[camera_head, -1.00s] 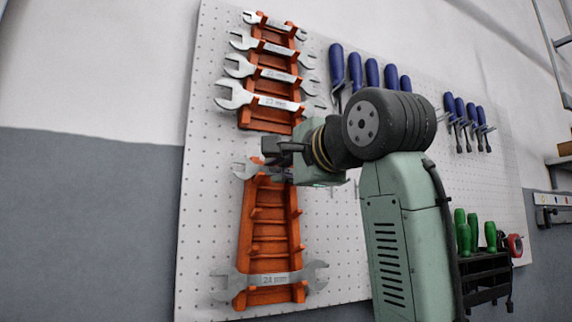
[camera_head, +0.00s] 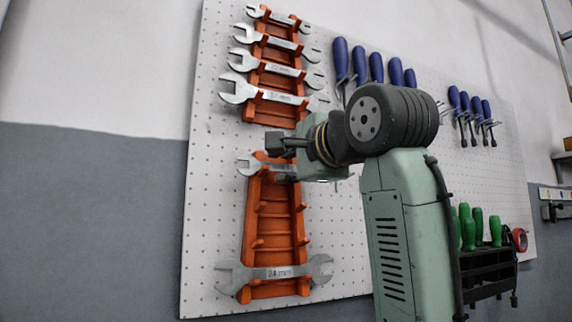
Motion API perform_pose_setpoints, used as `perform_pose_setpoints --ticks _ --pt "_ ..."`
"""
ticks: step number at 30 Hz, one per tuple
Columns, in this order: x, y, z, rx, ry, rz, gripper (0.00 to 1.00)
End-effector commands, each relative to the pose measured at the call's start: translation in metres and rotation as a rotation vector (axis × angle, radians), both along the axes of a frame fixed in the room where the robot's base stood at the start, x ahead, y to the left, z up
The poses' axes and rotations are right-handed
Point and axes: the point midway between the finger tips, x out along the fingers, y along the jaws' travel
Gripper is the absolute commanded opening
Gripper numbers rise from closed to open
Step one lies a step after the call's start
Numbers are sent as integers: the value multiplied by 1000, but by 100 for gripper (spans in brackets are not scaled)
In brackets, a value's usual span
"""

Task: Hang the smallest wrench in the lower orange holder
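The lower orange holder (camera_head: 271,215) is fixed to the white pegboard. A silver wrench (camera_head: 248,164) lies level across its top slot; its open left end sticks out past the holder, and its right end is hidden behind my gripper. Its label is too blurred to read, so its size is not certain. My gripper (camera_head: 281,161) is open at this wrench, one finger above it and one below, with a gap showing around the label. A large 24 mm wrench (camera_head: 280,272) lies across the holder's bottom slot. The slots between the two wrenches are empty.
The upper orange holder (camera_head: 252,79) bears several wrenches, just above my gripper. Blue-handled tools (camera_head: 358,66) hang to its right, with more (camera_head: 469,103) farther right. A black rack (camera_head: 488,268) with green-handled screwdrivers stands at lower right. Pegboard left of the lower holder is bare.

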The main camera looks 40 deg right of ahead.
Motion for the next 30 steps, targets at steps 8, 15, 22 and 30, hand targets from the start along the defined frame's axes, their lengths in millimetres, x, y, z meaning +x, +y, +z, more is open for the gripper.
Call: perform_pose_setpoints --ticks 8,15,22,30 --pt "0 0 0 0 0 0 37" --pt "-3 1 0 0 0 0 37" --pt "-39 10 1 -2 -3 1 37" --pt "-93 23 1 -1 -1 0 37"
